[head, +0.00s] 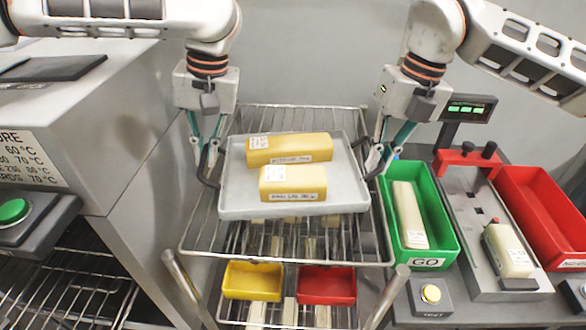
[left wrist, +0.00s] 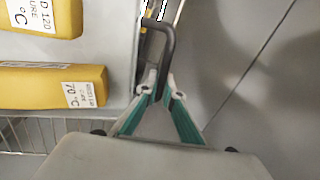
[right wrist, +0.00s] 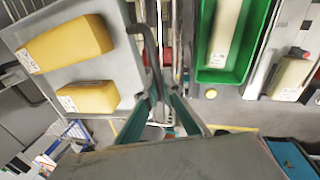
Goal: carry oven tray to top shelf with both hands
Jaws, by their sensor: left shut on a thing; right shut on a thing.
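The grey oven tray (head: 245,200) is held level over the top of a wire rack and carries two yellow blocks (head: 290,149) with white labels. It has a dark handle on each short side. My left gripper (head: 206,158) is shut on the left handle, which also shows in the left wrist view (left wrist: 168,45). My right gripper (head: 378,160) is shut on the right handle, seen also in the right wrist view (right wrist: 152,48). The top shelf (head: 200,240) of the wire rack lies beneath the tray. Whether the tray touches the shelf I cannot tell.
Lower on the rack are a yellow bin (head: 253,281) and a red bin (head: 327,285). At right stand a green GO bin (head: 440,245) holding a pale block, a scale-like device (head: 485,240) and another red bin (head: 545,215). A metal oven cabinet (head: 110,130) is close at left.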

